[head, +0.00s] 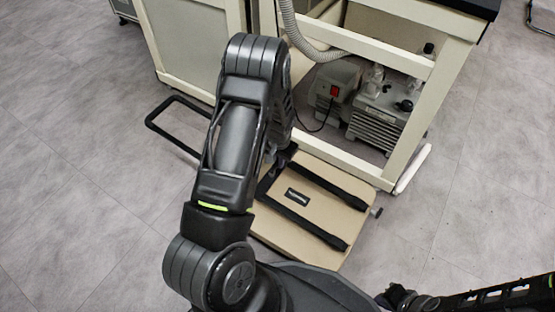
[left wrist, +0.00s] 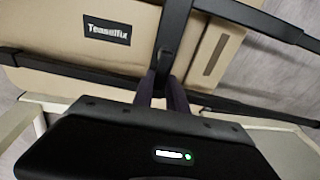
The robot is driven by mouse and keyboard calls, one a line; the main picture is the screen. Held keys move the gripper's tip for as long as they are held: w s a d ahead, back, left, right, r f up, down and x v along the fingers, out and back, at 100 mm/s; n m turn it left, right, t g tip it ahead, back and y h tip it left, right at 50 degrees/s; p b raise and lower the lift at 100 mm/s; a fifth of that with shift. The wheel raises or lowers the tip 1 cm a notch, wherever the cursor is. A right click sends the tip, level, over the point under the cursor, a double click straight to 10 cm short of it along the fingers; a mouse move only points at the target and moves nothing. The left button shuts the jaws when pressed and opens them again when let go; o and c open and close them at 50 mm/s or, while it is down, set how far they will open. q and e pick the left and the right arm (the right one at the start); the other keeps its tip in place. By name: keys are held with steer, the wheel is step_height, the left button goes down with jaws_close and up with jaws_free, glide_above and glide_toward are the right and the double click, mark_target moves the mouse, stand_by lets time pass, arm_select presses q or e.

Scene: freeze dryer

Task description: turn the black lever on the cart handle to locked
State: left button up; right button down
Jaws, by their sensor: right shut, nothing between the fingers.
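The cart is a beige flat board (head: 318,185) on the floor, with a dark label; it also shows in the left wrist view (left wrist: 55,52). Its black handle (head: 163,107) lies folded over the board, its loop reaching out to the left; a handle bar also shows in the left wrist view (left wrist: 235,12). My left gripper (left wrist: 160,92) has its two fingers down at a dark piece by the handle's cross bar, likely the lever. Its grip and the lever's position are unclear. In the head view my left arm hides much of this. My right gripper (head: 402,298) is shut and empty at bottom right.
A cream frame (head: 385,173) stands behind the cart, with a grey pump (head: 378,122) and a box with a red switch (head: 333,91) inside. A ribbed hose (head: 297,35) hangs above. The grey floor is clear at left and right.

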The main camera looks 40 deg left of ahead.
arm_select(q)
steer(key=o, duration=0.4)
steer(key=shift+r, duration=0.1)
steer(key=r+p, duration=0.1)
steer(key=r, duration=0.1)
steer(key=r+p, duration=0.1)
steer(key=r, duration=0.1)
steer(key=r+p, duration=0.1)
steer(key=r, duration=0.1)
steer(key=shift+s+d+r, duration=0.25)
steer(key=shift+d+r, duration=0.1)
steer(key=shift+d, duration=0.05)
steer(key=shift+s+r, duration=0.15)
steer(key=shift+r, duration=0.25)
